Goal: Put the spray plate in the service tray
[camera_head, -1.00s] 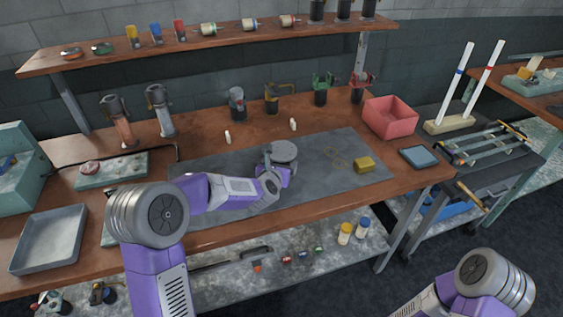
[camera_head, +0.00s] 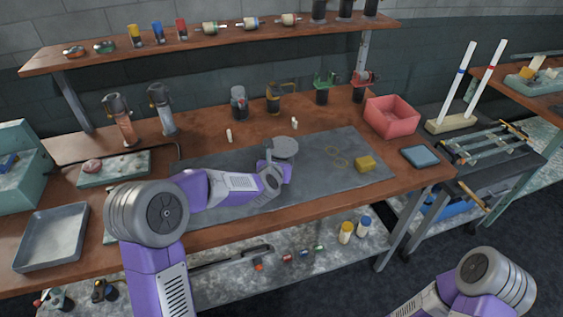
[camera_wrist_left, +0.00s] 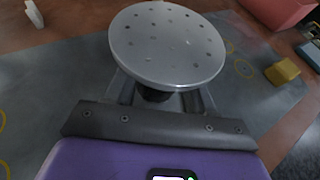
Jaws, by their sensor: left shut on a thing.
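The spray plate is a round grey disc (camera_head: 285,148) with small holes, seen over the grey mat. It also shows large and face-on in the left wrist view (camera_wrist_left: 167,45). My left gripper (camera_head: 279,167) is shut on its dark stem (camera_wrist_left: 156,93) under the disc; the disc hides the fingertips in part. Whether the plate is clear of the mat is hard to tell. A shallow grey tray (camera_head: 21,264), probably the service tray, lies empty at the left front of the bench. My right arm shows at the lower right, its gripper out of frame.
The grey mat (camera_head: 225,150) has thin yellow rings and a yellow block (camera_head: 365,163) on it. A pink bin (camera_head: 391,116) and a blue pad (camera_head: 420,156) are at the right. A pale green board (camera_head: 113,169) lies behind the tray.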

